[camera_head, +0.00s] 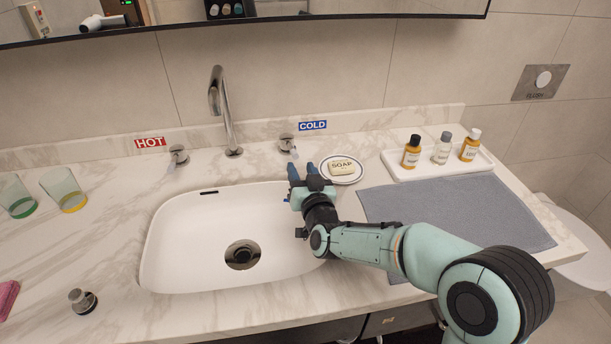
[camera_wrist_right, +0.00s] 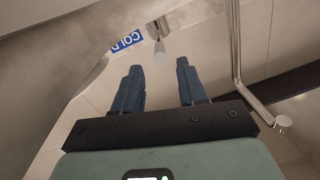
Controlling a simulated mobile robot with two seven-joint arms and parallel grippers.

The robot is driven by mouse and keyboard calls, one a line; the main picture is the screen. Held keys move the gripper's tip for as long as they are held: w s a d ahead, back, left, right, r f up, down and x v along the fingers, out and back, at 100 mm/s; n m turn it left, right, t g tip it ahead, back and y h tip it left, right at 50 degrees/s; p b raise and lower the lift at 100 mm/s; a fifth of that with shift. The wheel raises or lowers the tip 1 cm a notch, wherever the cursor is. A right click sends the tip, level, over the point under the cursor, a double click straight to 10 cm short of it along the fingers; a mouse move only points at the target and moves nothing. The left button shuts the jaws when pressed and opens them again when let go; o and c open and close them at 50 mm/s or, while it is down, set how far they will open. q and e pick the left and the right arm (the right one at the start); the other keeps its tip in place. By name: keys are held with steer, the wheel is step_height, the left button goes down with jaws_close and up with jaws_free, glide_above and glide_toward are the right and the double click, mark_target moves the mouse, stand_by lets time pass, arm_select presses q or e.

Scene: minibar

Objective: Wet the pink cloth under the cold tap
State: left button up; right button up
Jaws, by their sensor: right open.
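The pink cloth (camera_head: 8,298) lies on the counter at the far left and is cut off by the picture's edge. The cold tap handle (camera_head: 287,144) stands on the counter below the blue COLD label (camera_head: 313,125). My right gripper (camera_head: 302,170) is open and empty at the sink's back right corner, just in front of that handle. In the right wrist view the handle (camera_wrist_right: 159,50) shows ahead, between the open fingers (camera_wrist_right: 159,68), with a gap left. The spout (camera_head: 222,105) rises behind the white sink (camera_head: 185,250), and no water shows. My left gripper is out of view.
A soap dish (camera_head: 354,178) with soap is close right of my right gripper. Bottles on a white tray (camera_head: 400,172) and a grey mat (camera_head: 500,215) lie farther right. Two glasses (camera_head: 62,188) and the hot tap handle (camera_head: 178,155) are left.

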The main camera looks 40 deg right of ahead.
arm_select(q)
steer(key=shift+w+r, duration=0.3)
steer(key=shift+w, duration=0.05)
arm_select(e)
steer(key=shift+v, duration=1.25)
